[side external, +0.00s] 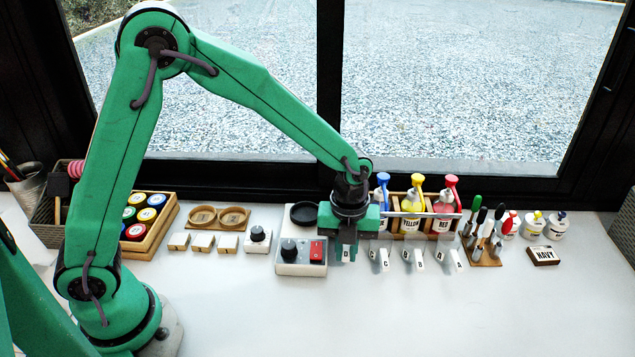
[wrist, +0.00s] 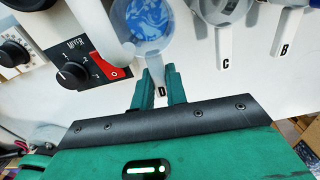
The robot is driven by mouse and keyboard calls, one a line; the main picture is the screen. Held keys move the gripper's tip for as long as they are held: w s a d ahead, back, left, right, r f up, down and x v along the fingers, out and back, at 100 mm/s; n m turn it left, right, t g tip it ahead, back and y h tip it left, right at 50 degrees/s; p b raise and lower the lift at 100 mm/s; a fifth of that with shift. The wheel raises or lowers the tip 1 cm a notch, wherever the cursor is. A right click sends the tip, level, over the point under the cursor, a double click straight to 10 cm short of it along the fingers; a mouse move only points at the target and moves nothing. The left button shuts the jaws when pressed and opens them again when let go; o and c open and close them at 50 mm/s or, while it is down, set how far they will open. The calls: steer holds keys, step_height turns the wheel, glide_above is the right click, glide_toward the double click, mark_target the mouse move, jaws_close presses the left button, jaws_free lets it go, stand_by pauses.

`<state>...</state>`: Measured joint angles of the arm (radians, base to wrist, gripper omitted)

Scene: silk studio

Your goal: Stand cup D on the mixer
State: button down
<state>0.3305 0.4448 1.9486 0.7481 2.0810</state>
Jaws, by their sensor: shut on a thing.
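My gripper (side external: 346,258) is shut on the handle of cup D, whose letter D shows between the fingers in the wrist view (wrist: 160,88). Cup D (wrist: 146,24) holds something blue with pale swirls. In the side view my gripper hides most of cup D. The mixer (side external: 288,269) is a white box with a black knob and a red switch, just left of my gripper. Its labelled black panel shows in the wrist view (wrist: 85,50). A round black plate (side external: 303,213) is at the mixer's back, with no cup on it. I cannot tell whether cup D touches the table.
Cups C (side external: 377,258), B (side external: 411,257) and A (side external: 446,260) stand in a row to the right. Behind them is a wooden rack with blue, yellow (side external: 411,224) and red bottles. A smaller knob box (side external: 257,241) is left of the mixer. The front table is clear.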

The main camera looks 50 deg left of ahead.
stand_by(0.3)
steer(key=shift+r, duration=1.25)
steer(key=s+a+r+n, duration=0.3)
steer(key=a+r, duration=0.1)
steer(key=a, duration=0.4)
steer(key=shift+s+r, duration=0.2)
steer(key=shift+r, duration=0.1)
steer(key=shift+w+f, duration=0.1)
steer(key=shift+w+a+f, duration=1.65)
steer(key=shift+a+f, duration=0.05)
steer(key=shift+f, duration=0.15)
